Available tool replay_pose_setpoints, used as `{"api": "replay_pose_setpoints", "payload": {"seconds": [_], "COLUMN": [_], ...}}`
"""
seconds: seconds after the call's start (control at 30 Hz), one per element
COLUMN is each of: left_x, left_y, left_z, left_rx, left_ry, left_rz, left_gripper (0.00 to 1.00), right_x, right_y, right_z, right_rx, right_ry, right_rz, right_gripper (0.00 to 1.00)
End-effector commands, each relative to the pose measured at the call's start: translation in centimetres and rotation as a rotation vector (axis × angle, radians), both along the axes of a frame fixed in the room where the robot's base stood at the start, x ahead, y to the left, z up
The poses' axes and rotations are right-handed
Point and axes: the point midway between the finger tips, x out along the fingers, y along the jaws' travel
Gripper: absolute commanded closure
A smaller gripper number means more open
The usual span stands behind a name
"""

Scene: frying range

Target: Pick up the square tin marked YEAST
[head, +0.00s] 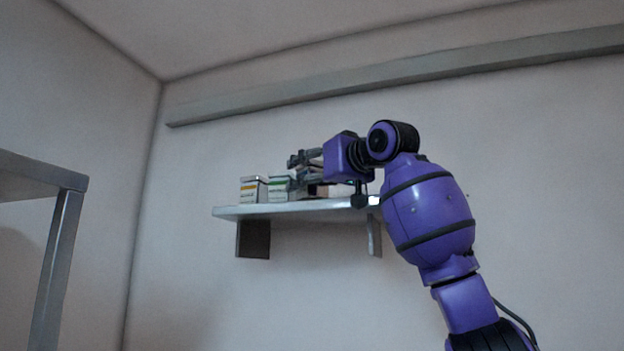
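Two small, pale square tins stand on a wall shelf (300,207). The left tin (253,190) has a yellow-orange band, and the tin beside it (279,190) has a green band. Their lettering is too small to read, so I cannot tell which is marked YEAST. My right gripper (291,172) reaches in from the right above the shelf, its fingers apart and pointing left. Its fingertips are close to the green-banded tin; I cannot tell whether they touch it. Nothing shows clearly between the fingers. My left gripper is out of view.
More items, one pinkish (327,190), stand on the shelf behind or below my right gripper, partly hidden. A long grey rail (400,78) runs along the wall above. A grey metal frame (55,260) stands at the left. The wall below the shelf is bare.

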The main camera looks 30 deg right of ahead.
Motion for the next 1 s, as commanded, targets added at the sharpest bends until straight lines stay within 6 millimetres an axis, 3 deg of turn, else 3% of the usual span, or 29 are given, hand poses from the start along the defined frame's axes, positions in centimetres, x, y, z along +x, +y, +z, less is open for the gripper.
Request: {"api": "replay_pose_setpoints", "payload": {"seconds": [0.17, 0.27, 0.7, 1.0], "left_x": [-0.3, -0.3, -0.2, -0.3], "left_y": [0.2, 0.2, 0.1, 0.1], "left_z": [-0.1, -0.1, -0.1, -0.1], "left_rx": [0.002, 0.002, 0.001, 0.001], "left_ry": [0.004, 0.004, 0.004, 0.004], "left_rz": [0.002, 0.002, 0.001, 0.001], "left_gripper": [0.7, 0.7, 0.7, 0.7], "right_x": [-0.5, -1.8, -10.5, -12.2], "right_y": [-0.1, -0.2, -0.6, -0.7], "right_z": [0.0, 0.1, 0.1, 0.0], "right_rx": [0.0, 0.0, -0.002, 0.0], "right_ry": [-0.001, -0.003, -0.002, 0.0], "right_rz": [-0.001, -0.002, -0.001, 0.0], "right_gripper": [0.33, 0.33, 0.33, 0.33]}}
